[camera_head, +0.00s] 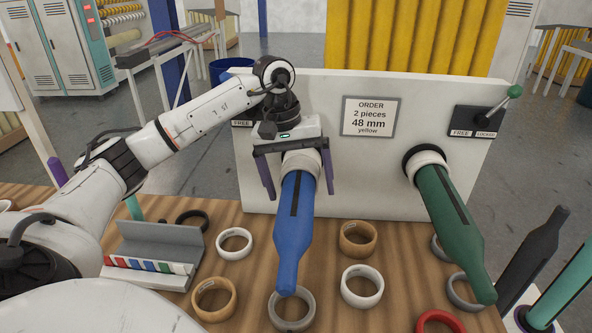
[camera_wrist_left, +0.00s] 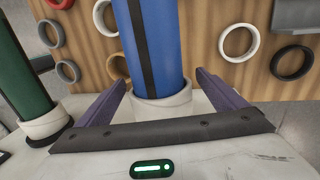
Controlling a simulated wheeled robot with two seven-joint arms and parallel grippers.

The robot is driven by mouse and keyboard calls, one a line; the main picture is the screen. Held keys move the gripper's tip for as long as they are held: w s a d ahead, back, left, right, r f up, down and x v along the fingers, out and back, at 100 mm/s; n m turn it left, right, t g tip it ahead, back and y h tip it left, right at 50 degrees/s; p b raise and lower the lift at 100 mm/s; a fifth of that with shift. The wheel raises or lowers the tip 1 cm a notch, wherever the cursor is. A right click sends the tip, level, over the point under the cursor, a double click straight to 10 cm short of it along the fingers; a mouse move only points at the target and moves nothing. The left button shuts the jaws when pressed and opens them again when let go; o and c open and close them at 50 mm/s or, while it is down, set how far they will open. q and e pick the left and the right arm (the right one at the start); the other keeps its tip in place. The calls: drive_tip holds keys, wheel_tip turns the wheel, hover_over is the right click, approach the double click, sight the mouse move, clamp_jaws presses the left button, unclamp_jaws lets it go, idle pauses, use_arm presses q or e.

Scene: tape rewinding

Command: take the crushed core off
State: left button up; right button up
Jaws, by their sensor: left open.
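A white core (camera_head: 303,160) sits around the blue shaft (camera_head: 294,220) at its panel end; it also shows in the left wrist view (camera_wrist_left: 163,107). My left gripper (camera_head: 298,190) is open, with its purple fingers on either side of this core and shaft. In the left wrist view the fingers (camera_wrist_left: 162,82) stand apart from the shaft, with gaps on both sides. Another white core (camera_head: 427,160) sits at the base of the green shaft (camera_head: 452,228). I cannot tell from the shapes which core is crushed. My right gripper is not in view.
A white panel (camera_head: 350,190) with an order sign (camera_head: 370,116) and a green-knobbed lever (camera_head: 495,105) stands behind the shafts. Several loose rings, including a white ring (camera_head: 362,286) and a tan ring (camera_head: 358,239), lie on the wooden table. A grey holder (camera_head: 160,240) stands left.

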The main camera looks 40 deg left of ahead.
use_arm(q)
drive_tip(key=shift+f, duration=0.2)
drive_tip(key=shift+c, duration=0.2)
drive_tip(key=c, duration=1.1)
drive_tip(key=shift+r, duration=0.1)
drive_tip(key=shift+r, duration=0.15)
